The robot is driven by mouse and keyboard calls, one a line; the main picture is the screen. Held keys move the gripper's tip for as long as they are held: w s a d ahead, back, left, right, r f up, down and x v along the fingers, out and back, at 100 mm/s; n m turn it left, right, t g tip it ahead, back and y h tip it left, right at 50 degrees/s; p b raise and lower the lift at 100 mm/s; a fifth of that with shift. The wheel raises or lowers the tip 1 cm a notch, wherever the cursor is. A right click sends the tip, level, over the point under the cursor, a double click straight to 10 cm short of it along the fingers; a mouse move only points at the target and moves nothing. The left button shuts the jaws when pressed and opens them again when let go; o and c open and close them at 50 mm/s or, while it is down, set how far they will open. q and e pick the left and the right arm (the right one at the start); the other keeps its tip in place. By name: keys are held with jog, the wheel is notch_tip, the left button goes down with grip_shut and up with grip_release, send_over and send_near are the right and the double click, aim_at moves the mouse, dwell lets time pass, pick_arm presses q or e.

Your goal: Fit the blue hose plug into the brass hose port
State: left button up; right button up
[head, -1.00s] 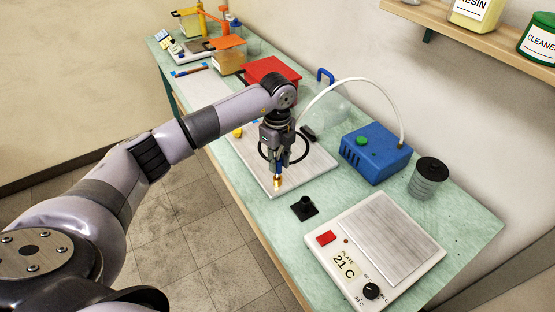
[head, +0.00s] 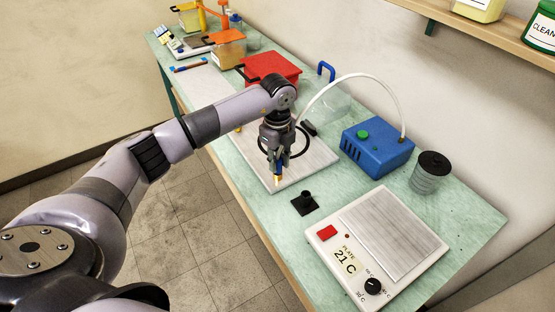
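My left gripper (head: 276,163) points down over the near edge of the pale plate (head: 318,156). Its fingers are close together around a small blue piece, apparently the blue hose plug, which is mostly hidden between them. The brass hose port (head: 278,180) shows as a small brass piece directly under the fingertips. I cannot tell whether the plug touches the port or sits in it. A white hose (head: 345,80) arches from the blue box (head: 378,148) to behind the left gripper, where its end is hidden. My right gripper is not in view.
A black ring (head: 303,140) shows behind the gripper. A small black stand (head: 305,203), a hot plate reading 21 C (head: 330,262) and a grey canister (head: 430,175) stand to the right. A red box (head: 270,68) and a clear vessel with a blue handle (head: 326,72) are behind.

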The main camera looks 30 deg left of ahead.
aim_at(278, 159)
pick_arm(q)
jog(key=o, duration=0.5)
jog(key=shift+o, duration=0.2)
notch_tip(278, 159, up, 12)
dwell(0.4)
jog(key=shift+f, duration=0.1)
